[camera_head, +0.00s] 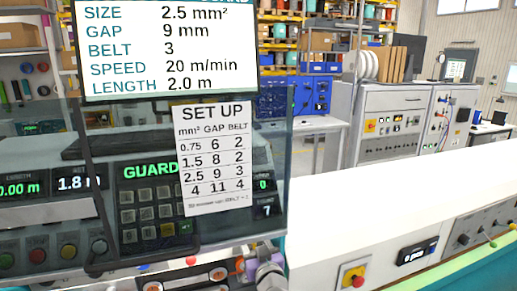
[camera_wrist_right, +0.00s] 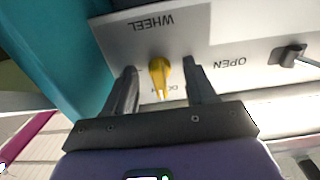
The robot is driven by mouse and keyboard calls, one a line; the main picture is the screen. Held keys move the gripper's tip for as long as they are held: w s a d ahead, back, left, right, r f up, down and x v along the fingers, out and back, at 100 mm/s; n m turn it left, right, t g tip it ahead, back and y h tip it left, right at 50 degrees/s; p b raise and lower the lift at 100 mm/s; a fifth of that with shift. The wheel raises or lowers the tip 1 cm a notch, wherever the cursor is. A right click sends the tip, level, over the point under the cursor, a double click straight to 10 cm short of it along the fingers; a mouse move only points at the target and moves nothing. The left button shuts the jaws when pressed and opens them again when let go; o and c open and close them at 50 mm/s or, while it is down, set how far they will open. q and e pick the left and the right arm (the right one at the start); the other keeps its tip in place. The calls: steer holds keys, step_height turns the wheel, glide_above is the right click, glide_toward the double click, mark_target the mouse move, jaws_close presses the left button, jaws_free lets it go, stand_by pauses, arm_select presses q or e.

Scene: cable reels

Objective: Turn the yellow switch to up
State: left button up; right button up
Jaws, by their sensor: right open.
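The yellow switch (camera_wrist_right: 159,70) shows in the right wrist view on a pale panel (camera_wrist_right: 225,35), below the upside-down word WHEEL. Its narrow lever points toward the bottom of that picture, beside a small label partly hidden by the lever and finger. My right gripper (camera_wrist_right: 160,82) is open, with one finger on each side of the switch. A gap shows between the switch and each finger; I cannot tell whether the tips touch the panel. My left gripper is not in view.
A dark switch (camera_wrist_right: 289,55) sits on the same panel near the word OPEN. In the head view a transparent guard with a set-up sheet (camera_head: 215,155) stands at the left. A yellow box with a red button (camera_head: 353,276) is on the bench front. The white bench top (camera_head: 390,200) is clear.

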steer(key=c, duration=0.9)
steer(key=shift+o, duration=0.2)
steer(key=shift+f+m+b, duration=0.1)
steer(key=shift+m+b, duration=1.55)
steer(key=shift+m, duration=0.25)
steer(key=shift+m+b, duration=1.85)
steer(key=shift+m, duration=0.55)
steer(key=shift+m+b, duration=1.7)
steer(key=shift+m, duration=0.6)
steer(key=m+b, duration=0.2)
steer(key=m, duration=0.2)
steer(key=shift+b, duration=0.4)
steer(key=o, duration=1)
steer(key=shift+s, duration=0.1)
